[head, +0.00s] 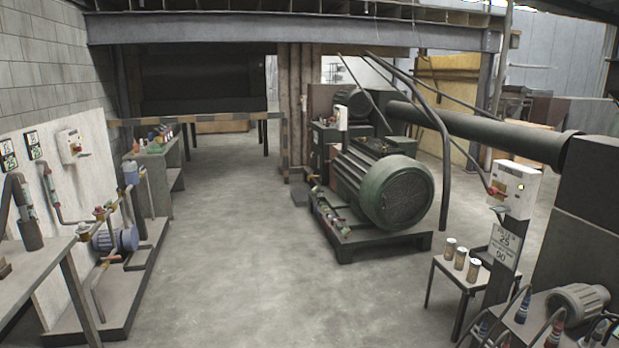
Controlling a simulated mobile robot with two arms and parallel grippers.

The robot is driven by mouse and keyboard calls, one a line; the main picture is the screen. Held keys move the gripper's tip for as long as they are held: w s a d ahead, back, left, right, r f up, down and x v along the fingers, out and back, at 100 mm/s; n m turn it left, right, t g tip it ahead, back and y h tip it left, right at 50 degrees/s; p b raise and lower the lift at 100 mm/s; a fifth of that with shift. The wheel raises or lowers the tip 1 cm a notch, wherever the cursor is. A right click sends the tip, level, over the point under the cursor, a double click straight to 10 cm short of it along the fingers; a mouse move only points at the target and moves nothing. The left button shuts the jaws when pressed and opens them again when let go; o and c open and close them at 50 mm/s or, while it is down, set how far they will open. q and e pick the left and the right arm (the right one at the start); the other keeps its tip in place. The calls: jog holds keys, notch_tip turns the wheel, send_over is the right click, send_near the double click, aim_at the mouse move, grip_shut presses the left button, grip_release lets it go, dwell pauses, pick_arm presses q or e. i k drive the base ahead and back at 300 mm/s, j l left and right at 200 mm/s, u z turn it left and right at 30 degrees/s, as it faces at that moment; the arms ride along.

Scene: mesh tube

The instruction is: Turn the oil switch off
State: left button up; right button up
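A white switch box (513,190) with a red knob or lever (494,191) on its left side stands on a dark post at the right. Another white box (71,146) with a red part is on the pale panel at the left wall. A smaller white box (341,117) stands by the green machine in the middle. I see no readable label saying which is the oil switch, and the switch positions are too small to read. Neither of my grippers is in view.
A large green motor (397,190) stands on a dark base. A small table (449,267) with several cans and a dark bench with hoses are at the right. Pipes and a blue pump (118,239) line the left. The concrete floor (225,240) between is clear.

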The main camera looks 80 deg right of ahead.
aim_at(493, 191)
jog(key=z, duration=3.85)
jog(key=i+j+z, duration=0.15)
jog(key=i, duration=0.25)
jog(key=i+j+z, duration=0.1)
jog(key=i, duration=0.3)
jog(key=i+j+z, duration=0.15)
jog(key=i+j, duration=0.15)
jog(key=i, duration=0.1)
